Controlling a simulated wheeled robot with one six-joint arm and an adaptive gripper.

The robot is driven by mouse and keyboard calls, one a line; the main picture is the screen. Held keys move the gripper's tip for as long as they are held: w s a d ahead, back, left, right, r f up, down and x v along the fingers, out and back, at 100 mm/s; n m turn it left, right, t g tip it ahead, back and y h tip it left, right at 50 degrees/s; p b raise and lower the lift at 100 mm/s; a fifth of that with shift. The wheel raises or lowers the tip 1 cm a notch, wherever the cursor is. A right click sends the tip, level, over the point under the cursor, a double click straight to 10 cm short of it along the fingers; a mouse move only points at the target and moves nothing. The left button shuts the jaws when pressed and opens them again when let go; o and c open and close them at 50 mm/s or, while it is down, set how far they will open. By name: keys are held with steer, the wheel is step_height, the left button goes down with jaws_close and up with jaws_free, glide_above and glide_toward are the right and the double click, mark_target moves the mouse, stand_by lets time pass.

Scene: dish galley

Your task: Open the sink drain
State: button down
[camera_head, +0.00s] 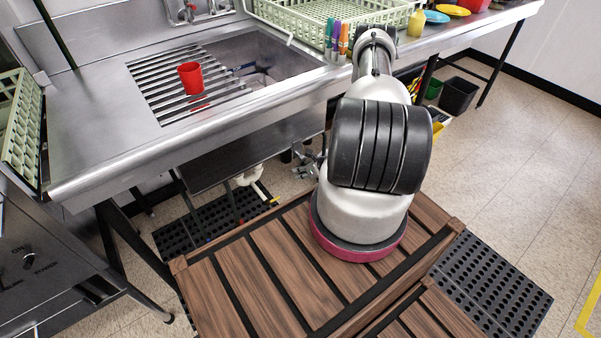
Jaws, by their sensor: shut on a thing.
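The steel sink basin (285,55) is set into the counter at the upper middle. Its drain opening is not clearly seen. My gripper (304,167) shows small and grey under the sink, just left of my arm and right of the white pipe. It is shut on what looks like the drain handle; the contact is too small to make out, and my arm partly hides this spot.
A red cup (190,77) stands on the slotted drainboard (155,85). A pale green rack (290,12) and upright markers (337,40) sit by the basin. The counter's front edge (120,165) overhangs the under-sink space. Dark bins (459,95) stand right; the right floor (520,165) is clear.

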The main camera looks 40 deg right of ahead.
steer(key=c, duration=1.5)
jaws_free()
steer(key=v, duration=1.2)
